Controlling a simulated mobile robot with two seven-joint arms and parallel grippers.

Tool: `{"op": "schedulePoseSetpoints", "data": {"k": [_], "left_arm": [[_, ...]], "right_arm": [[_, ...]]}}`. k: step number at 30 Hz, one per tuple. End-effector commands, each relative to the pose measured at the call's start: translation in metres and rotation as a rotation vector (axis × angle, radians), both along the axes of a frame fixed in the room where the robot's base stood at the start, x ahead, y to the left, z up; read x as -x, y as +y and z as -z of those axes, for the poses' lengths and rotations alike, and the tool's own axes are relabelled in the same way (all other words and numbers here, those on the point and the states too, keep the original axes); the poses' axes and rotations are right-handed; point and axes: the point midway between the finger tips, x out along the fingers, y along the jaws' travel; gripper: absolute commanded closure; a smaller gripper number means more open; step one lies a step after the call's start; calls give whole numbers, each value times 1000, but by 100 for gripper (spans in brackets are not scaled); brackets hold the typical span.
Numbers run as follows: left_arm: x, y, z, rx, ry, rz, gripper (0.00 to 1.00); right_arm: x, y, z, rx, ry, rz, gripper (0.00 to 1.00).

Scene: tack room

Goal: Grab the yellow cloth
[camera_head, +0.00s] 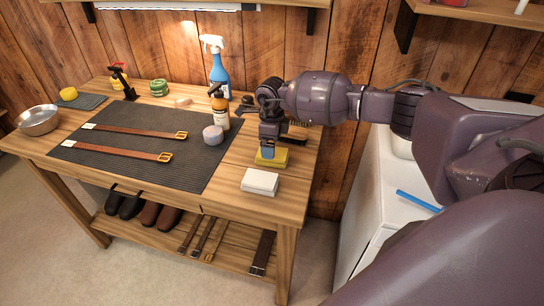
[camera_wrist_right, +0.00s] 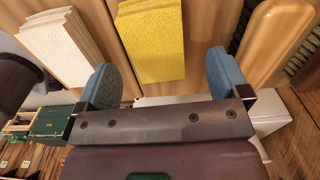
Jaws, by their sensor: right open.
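The yellow cloth (camera_head: 279,160) is a folded stack on the right part of the wooden workbench, behind the folded white cloths (camera_head: 260,182). My right gripper (camera_head: 268,149) points down over it and partly hides it. In the right wrist view the yellow cloth (camera_wrist_right: 150,42) lies between the lines of the two blue fingers of the right gripper (camera_wrist_right: 162,62), nearer the left one. The gripper is open and empty; I cannot tell whether a finger touches the cloth. The white cloths (camera_wrist_right: 60,42) show left of the left finger. My left gripper is not in view.
A dark ribbed mat (camera_head: 110,156) holds two brown straps (camera_head: 130,149). A round tub (camera_head: 212,136), an amber bottle (camera_head: 220,110) and a blue spray bottle (camera_head: 217,72) stand left of my right gripper. A metal bowl (camera_head: 39,121) stands at the bench's left end.

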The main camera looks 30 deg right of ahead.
Motion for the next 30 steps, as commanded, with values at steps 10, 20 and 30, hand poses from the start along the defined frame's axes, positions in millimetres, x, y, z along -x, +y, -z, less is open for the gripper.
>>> {"op": "schedulePoseSetpoints", "data": {"k": [10, 20, 30], "left_arm": [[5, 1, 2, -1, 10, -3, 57], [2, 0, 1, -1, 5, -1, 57], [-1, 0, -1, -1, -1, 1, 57]], "right_arm": [[4, 1, 43, -1, 1, 0, 6], [4, 1, 44, 0, 0, 0, 22], [4, 1, 44, 0, 0, 0, 60]]}}
